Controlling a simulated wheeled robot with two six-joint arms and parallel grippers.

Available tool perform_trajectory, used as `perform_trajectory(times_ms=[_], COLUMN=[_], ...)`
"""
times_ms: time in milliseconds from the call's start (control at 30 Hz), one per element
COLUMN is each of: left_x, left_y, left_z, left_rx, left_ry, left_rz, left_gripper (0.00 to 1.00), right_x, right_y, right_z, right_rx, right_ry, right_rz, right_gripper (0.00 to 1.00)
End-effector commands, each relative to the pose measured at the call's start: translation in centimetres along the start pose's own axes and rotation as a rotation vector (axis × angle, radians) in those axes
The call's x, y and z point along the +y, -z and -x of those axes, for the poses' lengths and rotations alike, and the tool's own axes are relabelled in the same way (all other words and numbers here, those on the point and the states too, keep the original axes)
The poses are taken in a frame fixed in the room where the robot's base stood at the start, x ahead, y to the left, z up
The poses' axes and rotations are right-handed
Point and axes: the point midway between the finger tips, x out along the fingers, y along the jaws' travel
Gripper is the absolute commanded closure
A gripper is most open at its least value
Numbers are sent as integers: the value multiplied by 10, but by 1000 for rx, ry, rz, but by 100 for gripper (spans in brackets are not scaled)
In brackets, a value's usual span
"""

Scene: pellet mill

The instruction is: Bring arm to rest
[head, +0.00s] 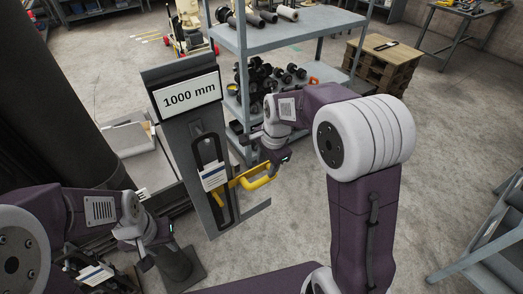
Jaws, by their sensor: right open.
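My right arm reaches in from the right and bends down at the grey panel with the "1000 mm" sign (190,97). My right gripper (258,151) is open beside the panel, just above a yellow handle (258,179). I cannot tell whether it touches the handle. My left arm comes in from the lower left. My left gripper (144,262) is low in front of the dark base at the panel's left; its jaws are too small and dark to read.
A grey metal shelf (300,20) with dark weights stands behind the panel. A wooden crate stack (382,65) is at the back right and a metal rack (490,250) at the right edge. A big dark cylinder (50,110) fills the left.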

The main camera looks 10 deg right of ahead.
Motion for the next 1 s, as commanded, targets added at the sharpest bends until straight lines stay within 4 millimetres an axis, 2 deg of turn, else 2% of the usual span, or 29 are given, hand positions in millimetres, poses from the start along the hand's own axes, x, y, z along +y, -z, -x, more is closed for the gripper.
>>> perform_trajectory(times_ms=[133,233,300,367,400,500,600,700,800,1000], left_x=[0,0,0,0,0,0,0,0,0,0], left_y=[0,-1,-2,-2,-2,-2,-2,-2,-2,-2], left_z=[0,-8,-15,-19,-22,-24,-22,-22,-22,-22], left_rx=[0,0,0,0,0,0,0,0,0,0], left_ry=[0,0,0,0,0,0,0,0,0,0], left_rz=[0,0,0,0,0,0,0,0,0,0], left_gripper=[64,64,64,64,64,64,64,64,64,64], right_x=[0,2,33,67,92,143,174,181,176,176], right_y=[0,4,2,-2,-5,-15,-22,-23,-22,-22], right_z=[-1,3,-2,-11,-18,-33,-43,-48,-48,-48], right_rx=[0,9,7,6,2,-17,-43,-50,-42,-43], right_ry=[0,24,-6,-35,-55,-92,-113,-109,-97,-97], right_rz=[0,-11,-15,76,192,529,843,1067,1178,1204], right_gripper=[56,56,56,56,56,56,56,56,56,56])
